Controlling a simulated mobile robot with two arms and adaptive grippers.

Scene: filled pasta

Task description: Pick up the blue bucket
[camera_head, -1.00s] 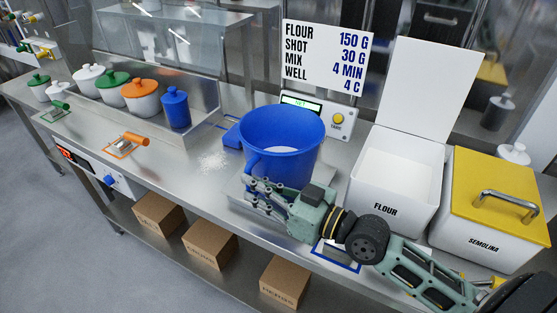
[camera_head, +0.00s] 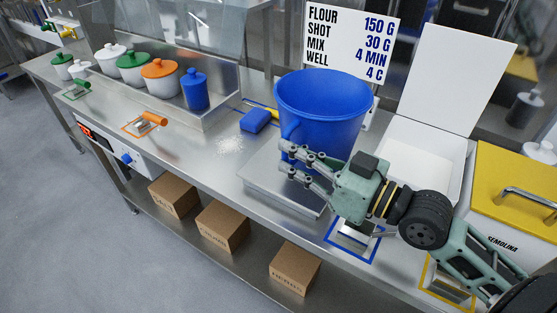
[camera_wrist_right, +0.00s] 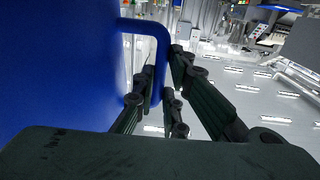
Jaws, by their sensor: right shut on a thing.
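The blue bucket (camera_head: 325,110) is upright and appears raised above the steel scale plate (camera_head: 262,185) in the head view. In the right wrist view the bucket's blue wall (camera_wrist_right: 60,65) fills the left, and the handle (camera_wrist_right: 160,45) runs down between the fingers (camera_wrist_right: 160,100). My left gripper is not in view.
The open flour bin (camera_head: 410,150) and yellow-lidded semolina bin (camera_head: 515,190) stand to the right. A blue block (camera_head: 255,120) and spilled white powder (camera_head: 230,145) lie left of the scale. Lidded pots (camera_head: 160,82) and a blue jar (camera_head: 195,92) stand further left.

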